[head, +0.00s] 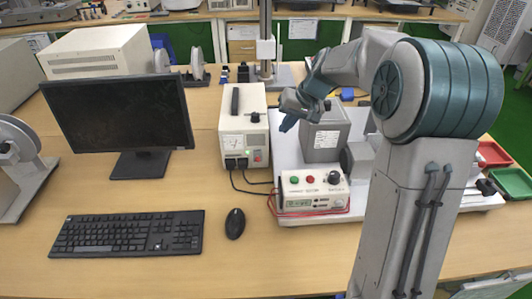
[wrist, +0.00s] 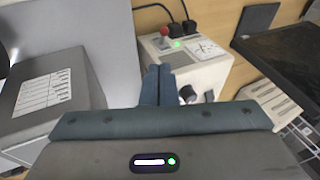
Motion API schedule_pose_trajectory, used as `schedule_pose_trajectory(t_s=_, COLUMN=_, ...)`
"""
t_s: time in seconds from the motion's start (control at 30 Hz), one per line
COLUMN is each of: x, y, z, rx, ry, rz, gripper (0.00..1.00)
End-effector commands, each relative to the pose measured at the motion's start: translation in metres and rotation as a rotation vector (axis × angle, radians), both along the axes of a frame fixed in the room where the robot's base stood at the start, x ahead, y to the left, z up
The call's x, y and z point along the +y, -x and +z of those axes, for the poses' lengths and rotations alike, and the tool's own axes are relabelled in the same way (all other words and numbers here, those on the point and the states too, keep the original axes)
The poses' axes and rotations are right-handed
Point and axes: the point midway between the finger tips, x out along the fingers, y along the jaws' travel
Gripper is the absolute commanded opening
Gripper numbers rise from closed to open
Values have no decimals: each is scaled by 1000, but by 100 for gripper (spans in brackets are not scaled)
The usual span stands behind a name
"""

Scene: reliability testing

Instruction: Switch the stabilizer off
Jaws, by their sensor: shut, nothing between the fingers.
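The stabilizer is a cream box (head: 232,128) with a black top handle, a dial meter, black plugs and a red switch (head: 257,156) low on its front. A small green light on the front is lit. In the wrist view the stabilizer (wrist: 207,74) is beyond my fingers, with the red switch (wrist: 164,31) beside the lit green light (wrist: 177,44). I cannot tell the switch's position for certain. My gripper (head: 287,125) is shut and empty, to the right of the stabilizer in the head view. In the wrist view its fingertips (wrist: 158,70) are together, apart from the switch.
A grey box with a label (head: 325,139) stands right of my gripper. A control box with buttons and a red cable (head: 314,193) is in front of it. A monitor (head: 120,112), keyboard (head: 127,233) and mouse (head: 235,223) lie left. Bare table is in front of the stabilizer.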

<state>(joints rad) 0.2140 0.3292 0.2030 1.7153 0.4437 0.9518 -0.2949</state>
Motion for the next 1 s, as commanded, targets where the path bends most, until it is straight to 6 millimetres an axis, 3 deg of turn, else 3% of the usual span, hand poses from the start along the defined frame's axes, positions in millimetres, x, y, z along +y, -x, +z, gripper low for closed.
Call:
schedule_pose_trajectory(t_s=0.47, x=15, y=-1, z=-9, rx=2, ry=-2, rz=19, gripper=0)
schedule_pose_trajectory(t_s=1.0, x=56, y=-20, z=-102, rx=4, ry=-2, rz=17, gripper=0)
